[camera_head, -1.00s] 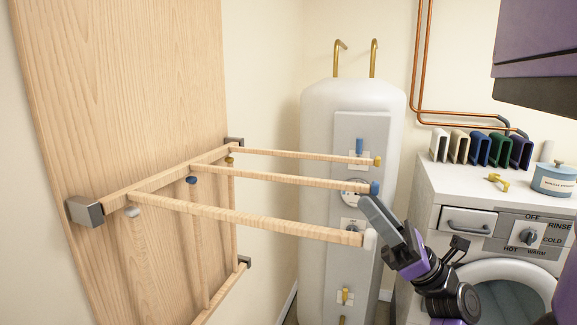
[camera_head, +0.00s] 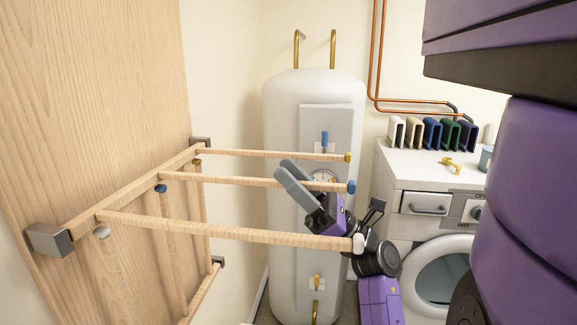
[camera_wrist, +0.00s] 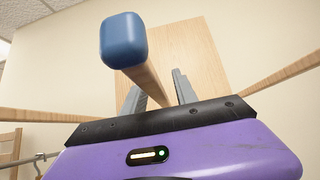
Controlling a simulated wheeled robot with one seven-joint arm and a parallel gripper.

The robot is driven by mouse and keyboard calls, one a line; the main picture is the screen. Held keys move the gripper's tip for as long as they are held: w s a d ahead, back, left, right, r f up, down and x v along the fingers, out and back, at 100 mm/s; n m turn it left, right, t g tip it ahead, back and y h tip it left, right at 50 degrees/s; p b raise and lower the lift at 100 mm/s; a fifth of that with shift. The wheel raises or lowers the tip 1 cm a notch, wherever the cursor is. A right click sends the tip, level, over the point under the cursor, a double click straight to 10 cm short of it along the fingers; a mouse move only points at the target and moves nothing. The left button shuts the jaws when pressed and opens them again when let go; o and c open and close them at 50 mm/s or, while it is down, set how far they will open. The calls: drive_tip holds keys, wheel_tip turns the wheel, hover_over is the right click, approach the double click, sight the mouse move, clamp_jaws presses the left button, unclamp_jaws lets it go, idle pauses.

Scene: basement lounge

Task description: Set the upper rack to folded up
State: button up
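The upper rack (camera_head: 230,231) stands straight out from the wooden wall panel (camera_head: 90,90). Its three wooden rods end in yellow, blue and white caps. My gripper (camera_head: 287,171) is among the rods, its fingers pointing up and left by the middle, blue-capped rod (camera_head: 250,181). In the wrist view the blue cap (camera_wrist: 123,40) is close above my gripper (camera_wrist: 163,82). The rod (camera_wrist: 150,80) runs back between the two parted fingers toward the panel. The gripper looks open; I cannot tell whether a finger touches the rod.
A lower rack (camera_head: 167,235) lies upright against the panel below. A white water heater (camera_head: 282,140) stands behind the rods. A white washer (camera_head: 390,160) is at right, with coloured holders (camera_head: 431,132) on top. My purple arm covers the right side.

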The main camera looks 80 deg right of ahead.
drive_tip(key=shift+w+r, duration=0.15)
drive_tip(key=shift+w, duration=0.05)
clamp_jaws()
idle(1.4)
